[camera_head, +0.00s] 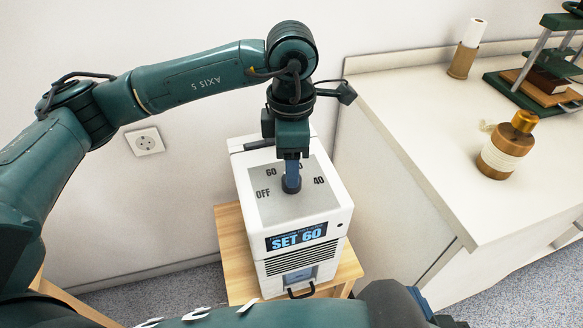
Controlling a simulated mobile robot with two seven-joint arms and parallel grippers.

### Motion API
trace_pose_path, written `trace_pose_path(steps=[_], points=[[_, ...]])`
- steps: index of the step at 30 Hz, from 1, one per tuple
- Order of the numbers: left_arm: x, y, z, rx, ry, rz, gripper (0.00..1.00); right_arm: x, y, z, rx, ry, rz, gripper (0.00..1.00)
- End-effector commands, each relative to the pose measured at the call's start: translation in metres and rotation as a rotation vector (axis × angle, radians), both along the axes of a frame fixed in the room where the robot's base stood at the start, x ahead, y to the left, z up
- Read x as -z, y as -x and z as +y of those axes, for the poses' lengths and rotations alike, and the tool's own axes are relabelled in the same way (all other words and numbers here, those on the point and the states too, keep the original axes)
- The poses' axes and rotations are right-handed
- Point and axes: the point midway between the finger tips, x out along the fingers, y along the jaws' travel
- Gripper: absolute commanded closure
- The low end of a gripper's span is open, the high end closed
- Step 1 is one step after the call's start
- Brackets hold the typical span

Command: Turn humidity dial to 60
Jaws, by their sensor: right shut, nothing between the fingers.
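The humidity dial (291,185) is a dark round knob on the grey top panel (281,207) of a white box-shaped device (246,181). The labels OFF, 60 and 40 show around the knob; another label behind my fingers is partly hidden. The device's front display (297,236) reads "SET 60". The knob's pointer mark is not visible.
The device stands on a small wooden table (236,270) near the wall. On the right, a white counter (411,110) holds a brown-and-gold bottle (499,160), a paper roll in a holder (463,60) and a green press (510,86). A wall socket (145,141) is at left.

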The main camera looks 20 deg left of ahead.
Motion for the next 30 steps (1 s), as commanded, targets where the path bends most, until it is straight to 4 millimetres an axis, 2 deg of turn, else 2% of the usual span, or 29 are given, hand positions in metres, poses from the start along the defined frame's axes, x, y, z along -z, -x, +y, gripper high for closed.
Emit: trace_pose_path(steps=[1, 6, 12, 18, 30], points=[[-0.014, -0.001, 0.000, 0.001, 0.001, -0.006, 0.45, 0.000, 0.000, 0.000, 0.000, 0.001, 0.002, 1.00], [-0.052, 0.000, -0.001, 0.001, 0.001, -0.004, 0.45, 0.002, 0.001, 0.000, -0.001, 0.000, 0.009, 1.00], [-0.084, 0.000, 0.000, 0.000, 0.000, -0.002, 0.45, 0.005, 0.002, 0.001, -0.002, 0.002, 0.019, 1.00], [-0.095, 0.000, 0.000, 0.001, 0.001, 0.000, 0.45, 0.005, 0.001, 0.001, -0.003, 0.001, 0.019, 1.00], [-0.096, 0.000, 0.000, 0.001, 0.000, 0.000, 0.45, 0.003, 0.001, 0.001, -0.004, 0.000, 0.016, 1.00]])
